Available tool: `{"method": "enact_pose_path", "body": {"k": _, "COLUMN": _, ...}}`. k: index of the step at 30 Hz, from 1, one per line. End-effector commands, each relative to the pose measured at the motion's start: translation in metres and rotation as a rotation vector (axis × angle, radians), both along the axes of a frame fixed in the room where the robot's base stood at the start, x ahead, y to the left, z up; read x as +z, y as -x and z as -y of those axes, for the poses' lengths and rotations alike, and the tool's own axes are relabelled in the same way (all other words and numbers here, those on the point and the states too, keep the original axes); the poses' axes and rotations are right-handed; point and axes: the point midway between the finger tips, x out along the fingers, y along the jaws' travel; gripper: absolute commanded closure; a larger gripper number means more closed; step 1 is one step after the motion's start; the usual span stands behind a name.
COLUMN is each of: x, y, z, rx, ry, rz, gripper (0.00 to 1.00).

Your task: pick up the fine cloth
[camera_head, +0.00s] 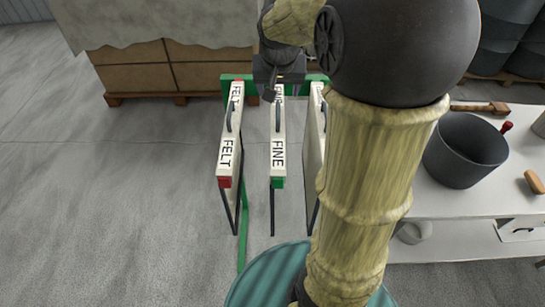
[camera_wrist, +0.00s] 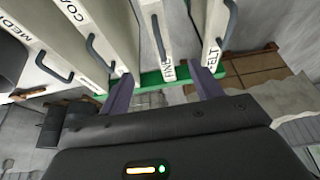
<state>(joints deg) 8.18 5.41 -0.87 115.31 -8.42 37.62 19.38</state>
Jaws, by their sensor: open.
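The fine cloth (camera_head: 279,185) is a narrow white-topped panel with a dark handle, FINE lettering and a green end tag. It hangs upright in the green rack (camera_head: 240,79) in the head view. In the wrist view the fine cloth (camera_wrist: 166,62) shows its handle and FINE label between my fingers. My gripper (camera_head: 277,88) is over the far end of this panel; in the wrist view my gripper (camera_wrist: 160,76) is open, with one finger on each side of it. I cannot tell whether the fingers touch anything. The arm hides part of the rack.
The felt panel (camera_head: 228,150), red-tagged, hangs close on the left. Another panel (camera_head: 315,130) is close on the right, partly hidden. The wrist view shows coarse (camera_wrist: 72,12) and medium (camera_wrist: 15,32) panels. A grey bucket (camera_head: 465,150) stands on the right bench. Floor at left is clear.

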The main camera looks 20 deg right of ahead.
Motion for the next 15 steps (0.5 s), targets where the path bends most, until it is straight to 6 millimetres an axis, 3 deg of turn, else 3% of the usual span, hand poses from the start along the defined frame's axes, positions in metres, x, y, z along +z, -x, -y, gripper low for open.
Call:
{"method": "enact_pose_path", "body": {"k": 5, "x": -0.006, "y": -0.002, "z": 0.002, "rx": -0.002, "ry": 0.0, "rz": -0.003, "gripper": 0.35}}
{"method": "enact_pose_path", "body": {"k": 15, "x": -0.058, "y": -0.02, "z": 0.01, "rx": -0.002, "ry": -0.001, "rz": -0.007, "gripper": 0.35}}
